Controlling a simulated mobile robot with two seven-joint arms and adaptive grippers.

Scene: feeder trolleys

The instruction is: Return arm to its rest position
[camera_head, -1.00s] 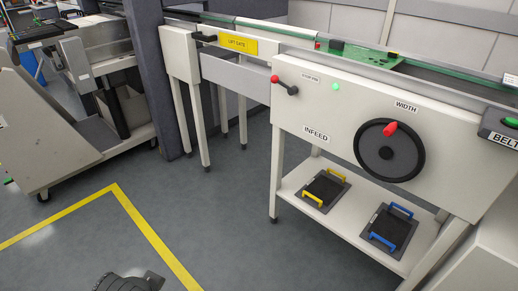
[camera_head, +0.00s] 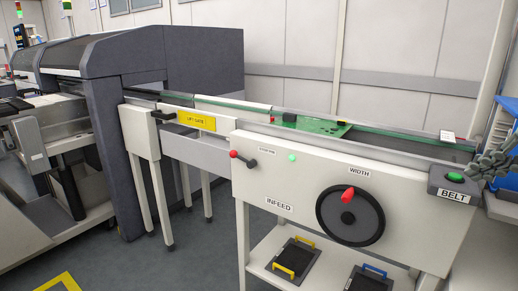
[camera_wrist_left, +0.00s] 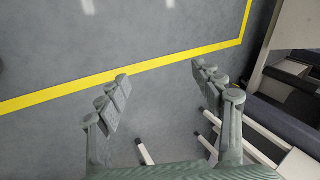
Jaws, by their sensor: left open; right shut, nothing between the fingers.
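My right gripper (camera_head: 485,165) shows at the right edge of the head view. Its grey fingers are shut and empty, just above and right of the dark BELT box (camera_head: 436,188) with its lit green button (camera_head: 455,177). I cannot tell whether it touches the box. My left gripper (camera_wrist_left: 162,78) shows only in the left wrist view. Its two jointed fingers are spread open, with nothing between them, over the grey floor.
The infeed trolley (camera_head: 300,180) has a red-knobbed lever (camera_head: 241,158) and black width wheel (camera_head: 350,216). A green board (camera_head: 312,125) lies on its rails. The yellow-labelled lift gate (camera_head: 197,122) spans to the dark machine (camera_head: 110,130). Yellow lines (camera_wrist_left: 150,70) mark open floor.

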